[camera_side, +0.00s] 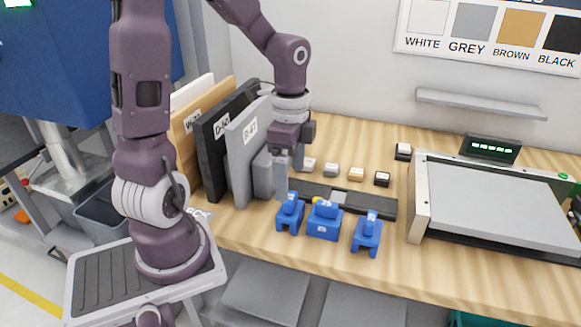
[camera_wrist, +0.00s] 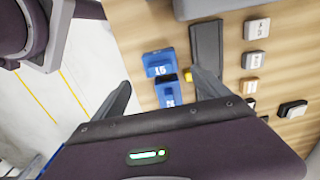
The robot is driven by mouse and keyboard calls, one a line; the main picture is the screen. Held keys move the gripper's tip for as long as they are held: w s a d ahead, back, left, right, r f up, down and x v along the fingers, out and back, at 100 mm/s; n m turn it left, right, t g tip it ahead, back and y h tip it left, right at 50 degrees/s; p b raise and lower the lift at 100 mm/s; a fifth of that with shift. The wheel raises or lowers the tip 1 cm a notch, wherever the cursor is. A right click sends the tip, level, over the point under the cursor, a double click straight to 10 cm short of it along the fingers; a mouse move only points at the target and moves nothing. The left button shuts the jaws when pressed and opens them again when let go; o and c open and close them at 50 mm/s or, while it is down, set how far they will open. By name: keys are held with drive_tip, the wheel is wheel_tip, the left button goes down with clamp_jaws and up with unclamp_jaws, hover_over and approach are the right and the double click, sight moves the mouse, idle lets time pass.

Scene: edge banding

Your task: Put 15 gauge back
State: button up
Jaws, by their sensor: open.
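Several blue gauges stand on the wooden bench in front of a dark strip. In the wrist view the upper blue gauge (camera_wrist: 158,62) bears a label that looks like 15; a second blue gauge (camera_wrist: 168,95) is just below it. In the side view I see a left gauge (camera_side: 290,214), a middle gauge (camera_side: 323,222) and a right gauge (camera_side: 367,235); their labels are too small to read, but the left one appears to be the 15. My gripper (camera_side: 285,180) is open and empty, pointing down behind and above the left gauge. Its fingers (camera_wrist: 161,80) spread on either side of the gauges' column in the wrist view.
The dark strip (camera_side: 375,204) lies behind the gauges, with a row of small blocks (camera_side: 331,170) beyond. Upright panels (camera_side: 240,150) stand close to the left of my gripper. A grey-topped machine (camera_side: 500,207) stands at right. The bench front is clear.

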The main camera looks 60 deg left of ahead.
drive_tip(key=s+d+r+n+t, duration=0.5)
drive_tip(key=s+d+r+n, duration=0.4)
drive_tip(key=s+r, duration=0.1)
drive_tip(key=shift+s+d+r+t, duration=0.25)
drive_tip(key=shift+s+r+t, duration=0.05)
drive_tip(key=shift+r, duration=0.4)
idle(0.4)
